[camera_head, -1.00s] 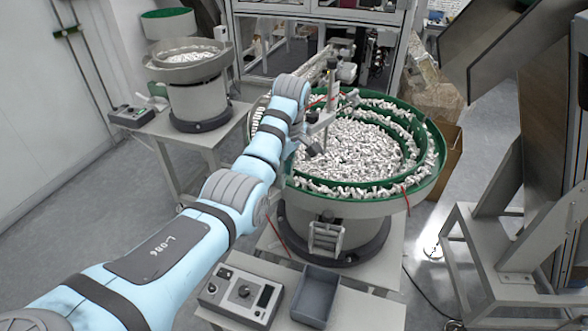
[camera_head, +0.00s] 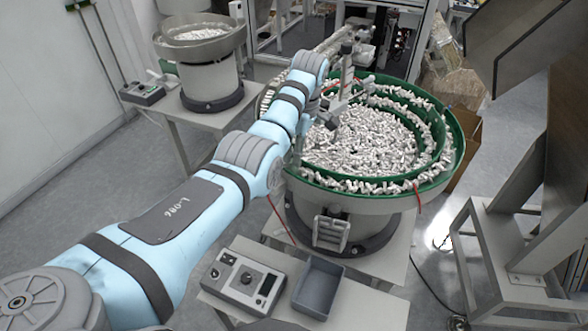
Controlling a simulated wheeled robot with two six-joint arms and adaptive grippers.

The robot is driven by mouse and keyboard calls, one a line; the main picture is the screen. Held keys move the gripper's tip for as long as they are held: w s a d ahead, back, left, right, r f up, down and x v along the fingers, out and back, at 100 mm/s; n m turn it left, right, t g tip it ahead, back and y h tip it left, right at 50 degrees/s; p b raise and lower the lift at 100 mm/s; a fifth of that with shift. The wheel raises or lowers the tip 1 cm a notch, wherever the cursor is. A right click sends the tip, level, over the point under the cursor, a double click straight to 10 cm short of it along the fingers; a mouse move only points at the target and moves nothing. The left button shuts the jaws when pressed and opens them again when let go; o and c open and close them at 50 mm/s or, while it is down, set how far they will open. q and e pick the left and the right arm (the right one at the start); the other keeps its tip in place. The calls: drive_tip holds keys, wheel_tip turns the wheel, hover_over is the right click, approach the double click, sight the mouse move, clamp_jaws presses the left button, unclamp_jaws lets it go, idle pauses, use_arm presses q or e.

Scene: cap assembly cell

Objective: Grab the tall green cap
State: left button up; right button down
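I cannot make out a tall green cap in the head view. My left arm reaches from the lower left to the large bowl feeder. My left gripper (camera_head: 303,138) is mostly hidden behind my own wrist, over the left part of the bowl. Its fingers are too small and covered to tell open from shut, or whether anything is held. The bowl feeder (camera_head: 452,160) has a green inner track and is filled with small white and silver parts. My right gripper is not in view.
A grey control box (camera_head: 240,283) and an empty dark grey bin (camera_head: 318,287) sit before the bowl. A metal post (camera_head: 347,62) stands over the bowl near my wrist. A smaller feeder (camera_head: 208,80) stands at the back left. A metal stand (camera_head: 490,262) is at the right.

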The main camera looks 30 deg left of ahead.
sight(294, 168)
use_arm(q)
drive_tip(key=f, duration=0.2)
drive_tip(key=shift+a+f, duration=0.25)
drive_tip(key=shift+f, duration=0.15)
drive_tip(key=c, duration=0.4)
drive_tip(key=shift+c, duration=0.2)
